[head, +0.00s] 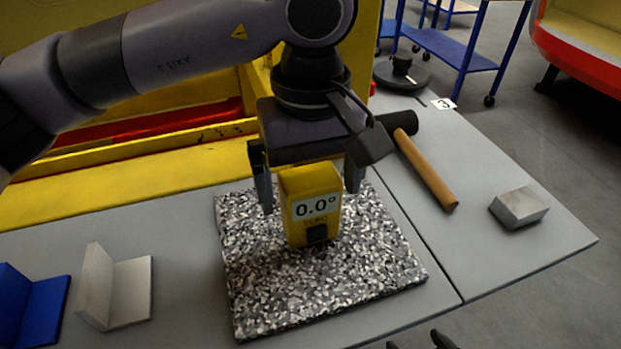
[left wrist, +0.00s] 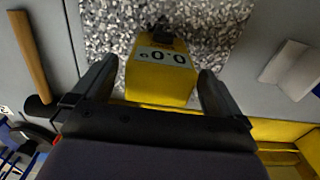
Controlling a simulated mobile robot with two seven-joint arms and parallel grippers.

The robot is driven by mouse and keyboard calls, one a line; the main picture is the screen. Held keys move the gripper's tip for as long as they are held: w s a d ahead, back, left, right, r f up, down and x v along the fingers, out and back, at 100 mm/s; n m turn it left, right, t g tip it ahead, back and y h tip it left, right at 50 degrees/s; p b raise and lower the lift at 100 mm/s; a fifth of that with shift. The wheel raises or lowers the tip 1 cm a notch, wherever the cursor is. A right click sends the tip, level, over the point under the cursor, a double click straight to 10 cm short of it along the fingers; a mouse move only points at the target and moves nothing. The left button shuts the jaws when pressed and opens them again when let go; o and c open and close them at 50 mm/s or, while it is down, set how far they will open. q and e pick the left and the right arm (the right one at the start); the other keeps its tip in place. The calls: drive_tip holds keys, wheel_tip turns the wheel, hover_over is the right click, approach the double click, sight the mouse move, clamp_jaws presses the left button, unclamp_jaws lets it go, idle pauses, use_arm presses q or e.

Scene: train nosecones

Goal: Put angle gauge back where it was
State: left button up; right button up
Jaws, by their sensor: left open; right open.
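The angle gauge (head: 311,222) is a yellow block with a white display reading 0.0°. It appears to stand upright on a speckled black-and-white stone plate (head: 375,285). My left gripper (head: 309,195) points down over it, open, with one finger on each side of its upper part. In the left wrist view the gauge (left wrist: 160,75) sits between the two open fingers (left wrist: 157,70), with gaps visible on both sides. Only the dark fingertips of my right gripper (head: 420,343) show at the bottom edge of the head view, open and away from the gauge.
A hammer (head: 426,170) and a metal block (head: 519,207) lie on the grey table to the right. A black round base (head: 402,74) stands behind. A silver angle piece (head: 118,290) and a blue one (head: 35,305) stand at left. A yellow structure borders the table's back.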

use_arm(q)
wheel_tip(320, 180, up, 12)
idle(0.3)
drive_tip(key=shift+f, duration=0.15)
